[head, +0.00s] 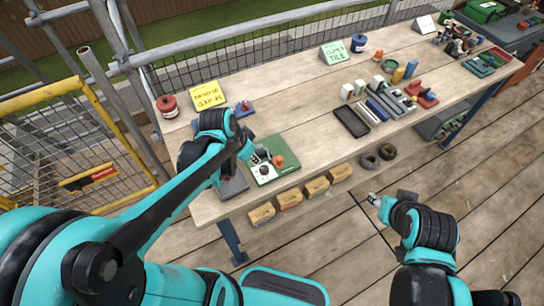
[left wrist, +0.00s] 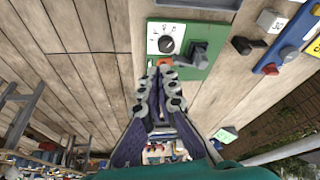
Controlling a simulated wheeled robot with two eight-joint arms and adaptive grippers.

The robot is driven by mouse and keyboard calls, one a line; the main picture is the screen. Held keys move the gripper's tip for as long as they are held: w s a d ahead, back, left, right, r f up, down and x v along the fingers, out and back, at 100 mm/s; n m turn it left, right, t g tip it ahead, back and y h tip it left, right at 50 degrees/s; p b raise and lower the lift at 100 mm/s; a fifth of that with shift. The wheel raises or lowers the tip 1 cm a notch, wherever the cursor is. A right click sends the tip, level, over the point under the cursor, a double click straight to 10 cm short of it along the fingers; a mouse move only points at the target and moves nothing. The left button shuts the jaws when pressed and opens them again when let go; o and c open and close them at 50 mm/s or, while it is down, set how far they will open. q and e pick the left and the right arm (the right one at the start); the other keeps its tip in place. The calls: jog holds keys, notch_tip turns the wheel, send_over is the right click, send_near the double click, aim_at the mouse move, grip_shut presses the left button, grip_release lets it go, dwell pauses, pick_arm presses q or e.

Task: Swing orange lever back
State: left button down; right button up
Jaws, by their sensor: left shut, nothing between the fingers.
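A green panel (head: 286,150) lies on the near left part of the workbench, with a white dial plate (head: 263,171) on it. An orange lever part (head: 278,161) shows on the panel just right of my left gripper (head: 260,155). In the left wrist view, the panel (left wrist: 211,32) carries a dark dial (left wrist: 166,44) and a grey block (left wrist: 196,54). A small orange patch of the lever shows beyond my left fingertips (left wrist: 166,72), which are shut and empty and hide much of it. I cannot tell whether they touch it. My right gripper (head: 374,200) is off the bench's front edge.
The wooden workbench (head: 312,122) holds a yellow sign (head: 208,95), a red canister (head: 167,106) and a black tray (head: 351,121) with grey bars beside it. Several tan boxes (head: 289,200) sit below the front edge. Scaffold poles and a yellow barrier stand at the left.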

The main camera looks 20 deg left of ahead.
aim_at(266, 171)
pick_arm(q)
jog(key=shift+w+f, duration=0.2)
jog(key=shift+w, duration=0.05)
jog(key=b+x, duration=0.2)
jog(key=x, duration=0.3)
jog(key=b+x, duration=0.2)
jog(key=x, duration=0.3)
jog(key=shift+s+f, duration=0.1)
jog(key=shift+s, duration=0.1)
jog(key=w+d, duration=0.1)
jog(key=w+b, duration=0.1)
jog(key=shift+w+d+f, duration=0.1)
jog(key=shift+w+d, duration=0.5)
jog(key=shift+w, duration=0.15)
